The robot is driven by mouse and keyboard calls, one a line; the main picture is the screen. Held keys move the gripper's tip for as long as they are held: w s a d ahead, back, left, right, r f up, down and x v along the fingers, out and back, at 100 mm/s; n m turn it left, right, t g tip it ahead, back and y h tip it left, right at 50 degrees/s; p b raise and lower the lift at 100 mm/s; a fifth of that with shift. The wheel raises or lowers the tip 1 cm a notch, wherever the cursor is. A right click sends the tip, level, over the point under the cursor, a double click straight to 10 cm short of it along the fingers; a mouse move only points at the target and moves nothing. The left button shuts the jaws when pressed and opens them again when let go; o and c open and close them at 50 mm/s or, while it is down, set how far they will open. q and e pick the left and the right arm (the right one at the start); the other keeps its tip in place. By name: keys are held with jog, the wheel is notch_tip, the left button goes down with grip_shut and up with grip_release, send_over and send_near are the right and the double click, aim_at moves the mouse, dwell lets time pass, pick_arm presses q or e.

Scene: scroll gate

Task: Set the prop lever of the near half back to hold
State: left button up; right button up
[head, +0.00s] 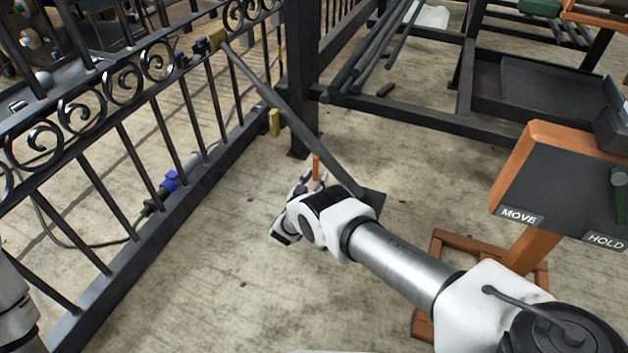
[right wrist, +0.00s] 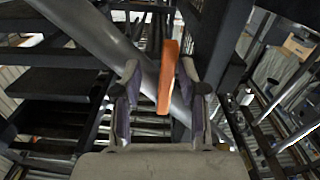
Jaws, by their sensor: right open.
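A grey prop bar (head: 290,115) slopes from a brass-coloured bracket on the black scroll gate (head: 130,130) down to a dark plate (head: 373,201) on the floor. A short orange lever (head: 316,167) stands upright by the bar, just beyond my right gripper (head: 306,184). In the right wrist view the orange lever (right wrist: 167,78) shows between the two open fingers (right wrist: 163,104), with a gap on each side. The grey bar (right wrist: 90,30) crosses behind it. The lever's base is hidden. Part of my left arm shows at the lower left; its gripper is out of view.
A dark panel (head: 560,185) marked MOVE and HOLD stands on an orange wooden stand at the right, with a green handle at its edge. A black post and rack (head: 425,115) stand behind. Concrete floor (head: 215,270) is clear between gate and right arm.

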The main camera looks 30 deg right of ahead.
jog(key=v, duration=1.2)
jog(key=shift+w+r, duration=0.1)
